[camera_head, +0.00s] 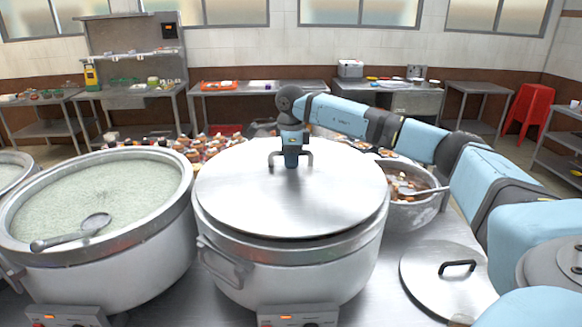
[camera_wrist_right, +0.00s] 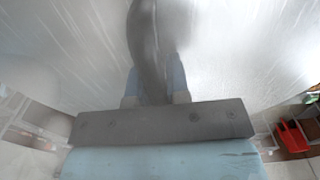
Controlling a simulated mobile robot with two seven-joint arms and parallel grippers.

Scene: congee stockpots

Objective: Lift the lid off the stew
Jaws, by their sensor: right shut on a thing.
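A large steel stockpot (camera_head: 285,277) stands in the middle of the counter. Its broad round metal lid (camera_head: 290,205) covers the mouth, so the contents are hidden. I cannot tell whether the lid rests fully on the rim or is slightly raised. My right gripper (camera_head: 291,158) points down at the lid's centre and is shut on the dark lid handle (camera_head: 308,158). In the right wrist view, the handle (camera_wrist_right: 146,45) runs between the fingers of the gripper (camera_wrist_right: 155,88), with the shiny lid (camera_wrist_right: 70,60) behind. My left gripper is not in view.
At left is an open pot of pale congee (camera_head: 100,195) with a ladle (camera_head: 70,232) across it. Right of the lidded pot are a smaller open pot (camera_head: 405,212) with a ladle and a loose lid (camera_head: 445,285) on the counter. Ingredient dishes lie behind.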

